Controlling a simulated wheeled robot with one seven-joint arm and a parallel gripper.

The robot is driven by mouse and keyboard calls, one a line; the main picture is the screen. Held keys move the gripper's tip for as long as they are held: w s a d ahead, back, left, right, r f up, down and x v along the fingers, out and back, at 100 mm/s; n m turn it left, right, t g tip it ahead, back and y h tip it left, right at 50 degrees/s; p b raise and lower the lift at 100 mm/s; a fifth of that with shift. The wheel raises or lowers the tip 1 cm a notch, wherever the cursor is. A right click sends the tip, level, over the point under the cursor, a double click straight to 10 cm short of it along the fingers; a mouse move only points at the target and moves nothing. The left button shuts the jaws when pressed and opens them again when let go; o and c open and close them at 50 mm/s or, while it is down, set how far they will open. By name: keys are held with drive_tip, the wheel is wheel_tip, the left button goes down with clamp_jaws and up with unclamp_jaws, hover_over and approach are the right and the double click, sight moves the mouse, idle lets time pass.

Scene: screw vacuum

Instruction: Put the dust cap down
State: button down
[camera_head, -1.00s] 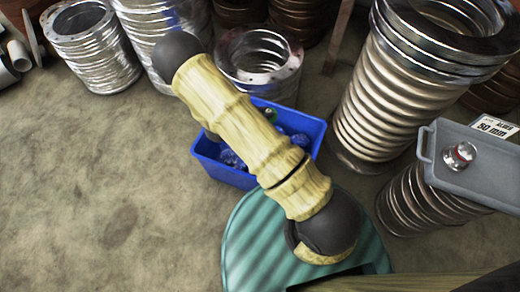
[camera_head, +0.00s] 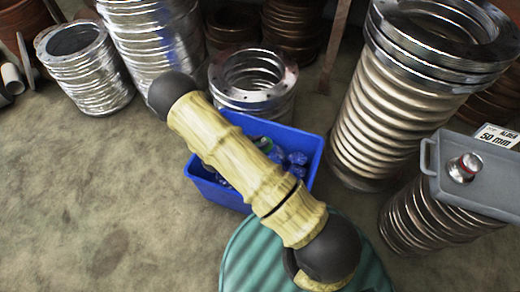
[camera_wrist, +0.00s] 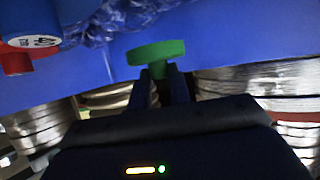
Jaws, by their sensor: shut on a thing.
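In the wrist view my gripper (camera_wrist: 160,78) is shut on a green dust cap (camera_wrist: 156,52), a flat disc with a short stem between the fingertips. The blue crate (camera_wrist: 235,35) fills the view behind the cap. In the head view the blue crate (camera_head: 218,191) stands on the floor and my arm passes over it. A small green thing (camera_head: 264,144) shows at the crate, but I cannot tell whether it is the held cap. My gripper is hidden in the head view.
Blue crumpled things (camera_head: 298,160) lie in the crate. Large bellows (camera_head: 385,115) stand behind. The floor at left is clear.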

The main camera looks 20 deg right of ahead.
drive_tip(key=shift+f+b, duration=1.25)
drive_tip(key=shift+f, duration=0.55)
drive_tip(key=shift+f, duration=0.5)
drive_tip(key=shift+f, duration=0.15)
drive_tip(key=c, duration=1.3)
unclamp_jaws()
drive_tip(key=shift+f+b, duration=0.1)
drive_tip(key=shift+b, duration=0.25)
drive_tip(key=shift+r, duration=0.3)
drive_tip(key=p+v, duration=0.2)
drive_tip(key=v, duration=0.2)
drive_tip(key=p+v, duration=0.3)
drive_tip(key=v, duration=0.1)
drive_tip(key=shift+w+d+r, duration=0.1)
drive_tip(key=shift+w+r, duration=0.1)
drive_tip(key=shift+r, duration=0.15)
drive_tip(key=shift+d, duration=0.15)
